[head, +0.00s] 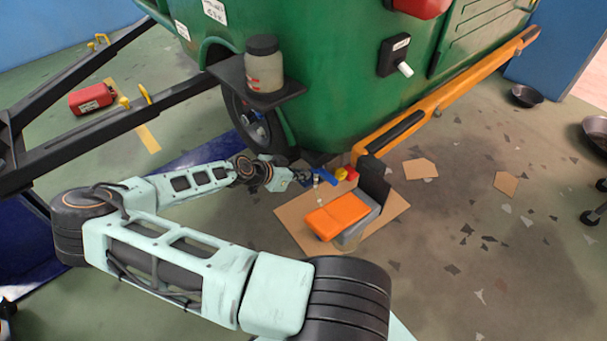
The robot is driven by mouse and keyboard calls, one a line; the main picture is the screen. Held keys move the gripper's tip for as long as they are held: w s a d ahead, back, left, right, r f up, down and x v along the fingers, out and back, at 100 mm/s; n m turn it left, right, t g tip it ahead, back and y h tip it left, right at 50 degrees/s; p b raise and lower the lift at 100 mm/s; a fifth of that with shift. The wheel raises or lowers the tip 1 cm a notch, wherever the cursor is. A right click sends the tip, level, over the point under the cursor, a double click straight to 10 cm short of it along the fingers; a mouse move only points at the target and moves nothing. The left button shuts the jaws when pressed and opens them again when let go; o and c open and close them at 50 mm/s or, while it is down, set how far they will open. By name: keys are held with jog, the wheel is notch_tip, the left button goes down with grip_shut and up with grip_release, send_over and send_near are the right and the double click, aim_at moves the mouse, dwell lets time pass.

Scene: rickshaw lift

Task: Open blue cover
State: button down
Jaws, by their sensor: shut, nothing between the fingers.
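A small blue piece (326,177), which looks like the blue cover, shows on the far left part of a small grey and orange device (337,215) on the floor. Its exact shape and whether it is raised are too small to tell. My gripper (306,179) is at the end of my arm, just left of the blue piece. Its fingers are dark and small in the view, and are shut with nothing between them. I cannot tell if they touch the blue piece. Red and yellow parts (347,173) sit just right of the blue piece.
The device stands on a cardboard sheet (289,225). Behind it is the green rickshaw body (330,100) with a wheel (252,122) and an orange bar (450,95). A jar (264,68) stands on a dark shelf above my wrist. Floor at right is mostly free, with cardboard scraps.

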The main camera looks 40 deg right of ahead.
aim_at(302, 183)
jog(key=shift+f, duration=0.1)
jog(key=f+b, duration=0.1)
jog(key=a+f+b, duration=0.1)
jog(key=f+b, duration=0.1)
jog(key=b, duration=0.1)
jog(key=shift+a, duration=0.25)
notch_tip(302, 183, down, 7)
jog(key=d+h+b, duration=0.1)
jog(key=b, duration=0.9)
jog(key=shift+r, duration=0.2)
jog(key=shift+d+h, duration=0.1)
jog(key=shift+h, duration=0.2)
jog(key=shift+r, duration=0.1)
jog(key=shift+r, duration=0.75)
